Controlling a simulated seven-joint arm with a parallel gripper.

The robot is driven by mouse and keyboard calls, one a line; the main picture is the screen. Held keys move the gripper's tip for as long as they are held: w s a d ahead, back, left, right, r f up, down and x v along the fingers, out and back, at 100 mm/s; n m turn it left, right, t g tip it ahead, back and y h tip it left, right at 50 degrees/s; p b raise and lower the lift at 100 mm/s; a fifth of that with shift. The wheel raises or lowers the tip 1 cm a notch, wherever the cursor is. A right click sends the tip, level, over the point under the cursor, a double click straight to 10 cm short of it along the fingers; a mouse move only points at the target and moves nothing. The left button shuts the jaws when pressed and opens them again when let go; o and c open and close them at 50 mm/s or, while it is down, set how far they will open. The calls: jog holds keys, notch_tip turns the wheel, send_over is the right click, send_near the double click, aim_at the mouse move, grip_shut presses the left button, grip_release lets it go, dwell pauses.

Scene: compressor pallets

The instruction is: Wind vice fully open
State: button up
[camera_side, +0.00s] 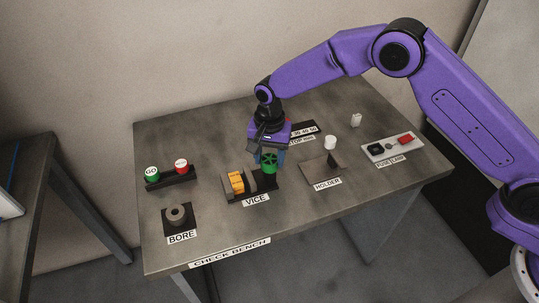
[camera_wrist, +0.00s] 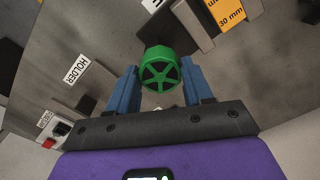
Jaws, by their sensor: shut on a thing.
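The vice (camera_side: 252,197) stands on the bench with a VICE label in front. A yellow-orange block (camera_side: 236,182) sits at its left end beside a grey jaw; whether the jaw touches it is unclear. The vice's green spoked handwheel (camera_side: 269,161) is at the right end, and it also shows in the wrist view (camera_wrist: 160,70). My gripper (camera_side: 270,153) reaches down at the wheel, its blue fingers on either side. In the wrist view my gripper (camera_wrist: 160,78) is shut on the wheel's rim. A yellow face marked 30 mm (camera_wrist: 232,14) shows beyond it.
The bench (camera_side: 205,225) also bears green and red buttons (camera_side: 167,171) and a bore piece (camera_side: 177,214) at left. A holder (camera_side: 318,168), a white cylinder (camera_side: 330,142) and a tray with a red part (camera_side: 393,146) stand at right. The front middle is clear.

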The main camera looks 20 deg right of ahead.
jog(key=n, duration=0.5)
jog(key=shift+n, duration=0.3)
jog(key=n, duration=0.5)
jog(key=shift+r+n, duration=0.1)
jog(key=shift+n, duration=0.2)
jog(key=n, duration=1.1)
jog(key=o, duration=1)
jog(key=shift+o, duration=0.2)
